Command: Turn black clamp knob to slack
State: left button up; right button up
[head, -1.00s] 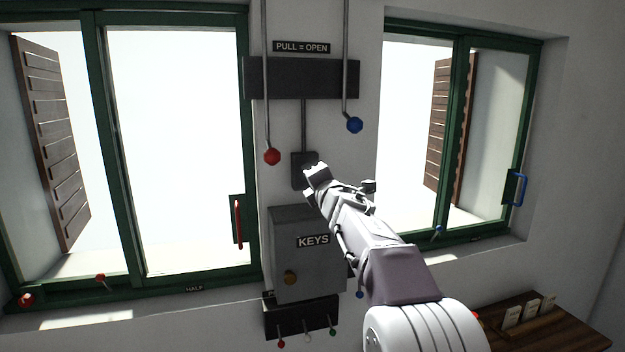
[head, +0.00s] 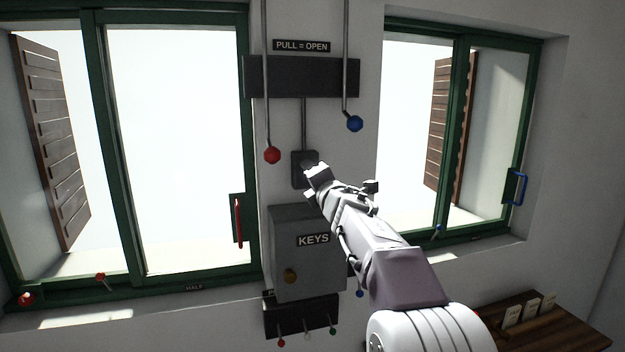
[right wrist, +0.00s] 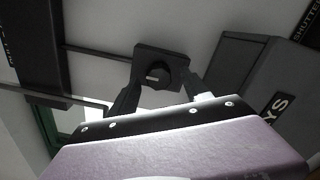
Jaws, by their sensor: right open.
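The black clamp knob (right wrist: 157,73) shows in the right wrist view as a dark round piece with a small pale mark, on a dark square plate. In the head view the dark clamp block (head: 299,166) is on the wall below the black box, with a rod rising from it. My right gripper (head: 316,176) covers its lower right part there, hiding the knob. My right gripper (right wrist: 160,92) is open, one finger to each side of the knob in the wrist view. I cannot tell whether the fingers touch it. My left gripper is not in view.
A grey KEYS box (head: 299,262) is just below the clamp, with a hook rack (head: 301,318) under it. Green-framed windows flank the wall; a wooden table (head: 555,325) is at lower right.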

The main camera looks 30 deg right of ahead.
jog(key=v, duration=0.8)
jog(key=shift+s, duration=0.1)
